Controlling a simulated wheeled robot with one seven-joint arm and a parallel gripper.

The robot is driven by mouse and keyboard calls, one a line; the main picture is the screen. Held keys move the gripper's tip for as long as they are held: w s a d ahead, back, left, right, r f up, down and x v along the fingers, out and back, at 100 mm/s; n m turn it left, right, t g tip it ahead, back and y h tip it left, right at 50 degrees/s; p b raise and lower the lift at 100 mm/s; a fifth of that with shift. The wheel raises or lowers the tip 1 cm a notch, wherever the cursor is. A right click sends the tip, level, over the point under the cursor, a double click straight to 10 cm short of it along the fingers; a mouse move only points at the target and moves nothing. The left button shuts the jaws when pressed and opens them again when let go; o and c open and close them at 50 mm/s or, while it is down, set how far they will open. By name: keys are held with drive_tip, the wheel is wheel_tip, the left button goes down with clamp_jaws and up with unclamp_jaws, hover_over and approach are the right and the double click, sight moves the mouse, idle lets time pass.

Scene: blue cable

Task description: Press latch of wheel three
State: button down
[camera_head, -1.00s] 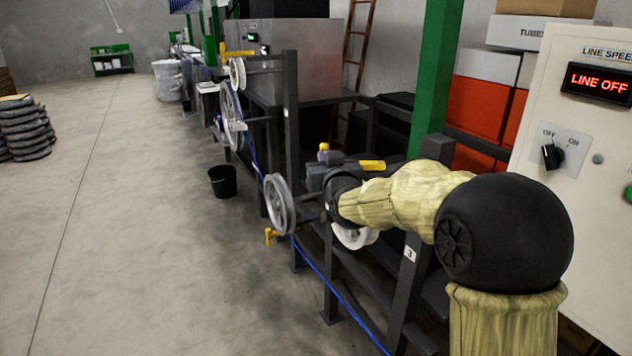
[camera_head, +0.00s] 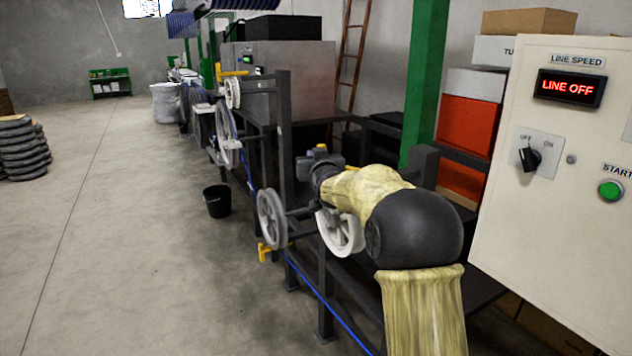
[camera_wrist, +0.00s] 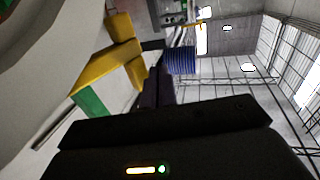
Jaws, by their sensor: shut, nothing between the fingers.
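My gripper shows in the wrist view (camera_wrist: 158,84) with its dark fingers together and nothing between them. A yellow latch (camera_wrist: 112,62) with a green patch is beside the fingertips on the left; I cannot tell whether they touch. In the head view my arm covers most of the gripper and that latch. A white wheel (camera_head: 343,236) is partly hidden below my forearm, and a grey wheel (camera_head: 271,218) stands to its left with a yellow latch (camera_head: 264,252) below it. The number plate seen earlier is hidden now.
A blue cable (camera_head: 325,300) runs low along the dark frame. The control panel (camera_head: 555,180) at right reads LINE OFF. A green post (camera_head: 425,90) and boxes stand behind my arm.

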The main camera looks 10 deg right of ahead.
drive_tip(key=shift+w+d, duration=0.5)
drive_tip(key=shift+w, duration=0.4)
drive_tip(key=shift+a, duration=0.1)
drive_tip(key=s+a+b, duration=0.3)
drive_tip(key=s+a, duration=0.1)
drive_tip(key=a, duration=0.9)
drive_tip(key=shift+s, duration=0.15)
